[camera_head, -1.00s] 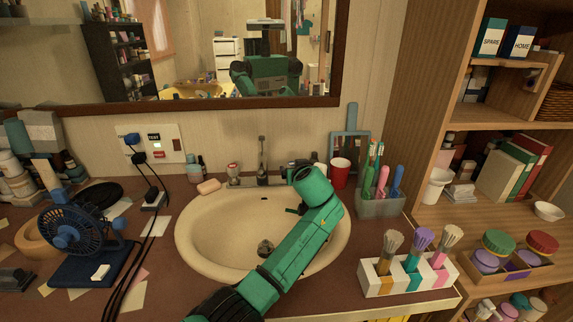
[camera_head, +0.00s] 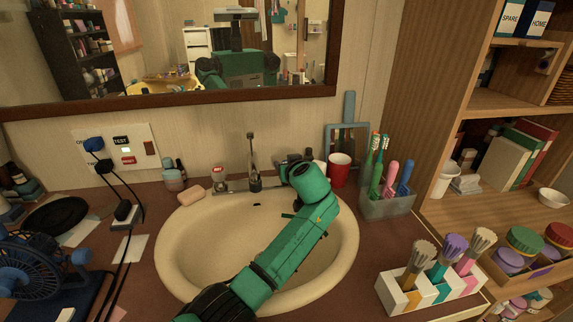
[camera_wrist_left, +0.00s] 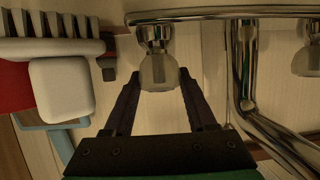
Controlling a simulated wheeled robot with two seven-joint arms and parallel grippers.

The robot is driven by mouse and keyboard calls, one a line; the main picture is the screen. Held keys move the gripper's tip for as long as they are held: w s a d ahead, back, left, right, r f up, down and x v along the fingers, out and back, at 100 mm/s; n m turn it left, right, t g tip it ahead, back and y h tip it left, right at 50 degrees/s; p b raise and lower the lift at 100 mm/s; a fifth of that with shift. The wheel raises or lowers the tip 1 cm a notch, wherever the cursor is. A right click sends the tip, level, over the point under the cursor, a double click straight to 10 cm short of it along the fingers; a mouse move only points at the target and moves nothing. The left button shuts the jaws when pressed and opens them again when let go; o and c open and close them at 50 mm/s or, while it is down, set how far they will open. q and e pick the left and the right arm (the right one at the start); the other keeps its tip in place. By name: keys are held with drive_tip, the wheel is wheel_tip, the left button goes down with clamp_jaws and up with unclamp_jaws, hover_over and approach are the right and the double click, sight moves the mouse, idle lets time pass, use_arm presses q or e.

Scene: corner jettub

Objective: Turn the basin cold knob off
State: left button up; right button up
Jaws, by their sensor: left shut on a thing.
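The basin cold knob (camera_wrist_left: 157,72), clear with a chrome stem, sits between the two dark fingers of my left gripper (camera_wrist_left: 158,86) in the left wrist view. The gripper is shut on it. In the head view my green left arm reaches across the cream basin (camera_head: 185,245) to the right side of the tap, and the arm's end hides the cold knob. The spout also shows in the wrist view (camera_wrist_left: 244,70). My right gripper is not visible.
A red cup (camera_head: 339,170) and a holder with toothbrushes (camera_head: 388,206) stand right of the gripper. Soap (camera_head: 191,195) lies on the left rim. A brush block (camera_head: 430,288) is front right, a blue fan (camera_head: 35,265) left. The wall mirror (camera_head: 170,90) is behind.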

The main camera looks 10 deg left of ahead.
use_arm(q)
drive_tip(key=m+h+p, duration=0.1)
drive_tip(key=p, duration=0.1)
drive_tip(key=m+h+p, duration=0.1)
drive_tip(key=h, duration=0.1)
drive_tip(key=shift+r+m+t+p, duration=0.3)
drive_tip(key=shift+t+p, duration=0.05)
drive_tip(key=shift+t, duration=0.05)
drive_tip(key=shift+f, duration=0.15)
drive_tip(key=shift+f+m+h, duration=0.15)
drive_tip(key=shift+m+h, duration=0.15)
drive_tip(key=o, duration=1.3)
drive_tip(key=shift+o, duration=0.4)
drive_tip(key=shift+w+f, duration=0.1)
